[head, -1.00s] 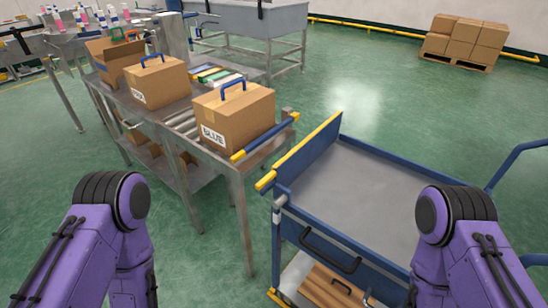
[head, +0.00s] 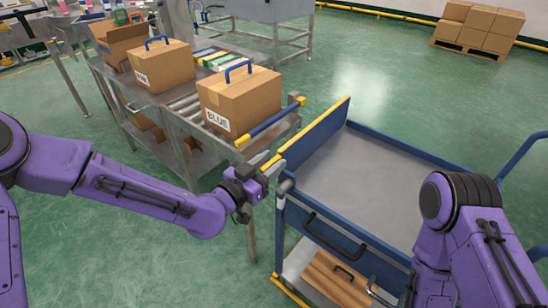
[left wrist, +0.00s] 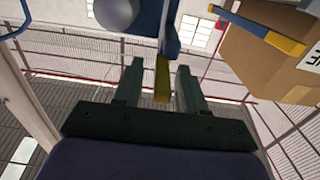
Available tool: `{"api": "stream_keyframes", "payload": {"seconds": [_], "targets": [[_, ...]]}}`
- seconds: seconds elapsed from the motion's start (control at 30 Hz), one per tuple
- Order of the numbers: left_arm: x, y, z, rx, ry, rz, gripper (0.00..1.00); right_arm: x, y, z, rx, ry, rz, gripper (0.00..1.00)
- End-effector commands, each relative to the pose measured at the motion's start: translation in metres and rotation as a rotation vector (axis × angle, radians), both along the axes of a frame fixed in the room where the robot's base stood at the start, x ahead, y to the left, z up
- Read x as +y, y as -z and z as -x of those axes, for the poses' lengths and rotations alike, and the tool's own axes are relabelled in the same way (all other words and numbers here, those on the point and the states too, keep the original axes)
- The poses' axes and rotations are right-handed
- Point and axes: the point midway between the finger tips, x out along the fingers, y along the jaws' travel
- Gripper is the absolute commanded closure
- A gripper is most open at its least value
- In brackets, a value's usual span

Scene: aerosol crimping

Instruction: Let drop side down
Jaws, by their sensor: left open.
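The cart's drop side (head: 318,138) is a blue panel with a yellow top edge. It stands upright along the cart's left side, facing the work table. My left gripper (head: 270,164) is at the near end of this panel, by its yellow end piece. In the left wrist view my left gripper (left wrist: 158,78) is open, with a yellow bar (left wrist: 162,80) between its two fingers and a gap visible beside it. A blue part (left wrist: 152,18) of the cart is just beyond. My right arm is at the lower right; its gripper is out of view.
The cart's grey deck (head: 375,185) is empty. A box marked BLUE (head: 240,105) stands on the roller table, close to the cart, behind a blue bar with yellow ends (head: 270,122). A second box (head: 160,68) stands further back. Stacked cartons (head: 478,27) are far off.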

Motion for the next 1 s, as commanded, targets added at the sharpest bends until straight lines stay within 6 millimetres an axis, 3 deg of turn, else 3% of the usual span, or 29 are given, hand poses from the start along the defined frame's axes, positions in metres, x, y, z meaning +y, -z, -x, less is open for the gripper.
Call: {"api": "stream_keyframes", "payload": {"seconds": [0.13, 0.4, 0.47, 0.53, 0.57, 1.0], "targets": [[-0.009, 0.000, -0.013, 0.001, -0.001, -0.001, 0.60, 0.000, -0.003, 0.000, 0.000, 0.000, 0.000, 1.00], [-0.011, 0.001, -0.015, 0.003, -0.001, 0.000, 0.60, 0.000, -0.003, 0.000, 0.000, 0.000, 0.000, 1.00], [-0.011, 0.001, -0.015, 0.003, -0.001, 0.000, 0.76, 0.000, -0.003, 0.000, 0.000, 0.000, 0.000, 1.00], [-0.011, 0.001, -0.015, 0.003, -0.001, 0.000, 0.99, 0.000, -0.003, 0.000, 0.000, 0.000, 0.000, 1.00], [-0.011, 0.001, -0.015, 0.003, 0.000, 0.000, 1.00, 0.000, -0.003, 0.000, 0.000, 0.000, 0.000, 1.00], [-0.003, 0.001, -0.020, 0.048, 0.000, 0.062, 1.00, 0.000, 0.000, 0.000, 0.000, 0.000, 0.000, 1.00]]}}
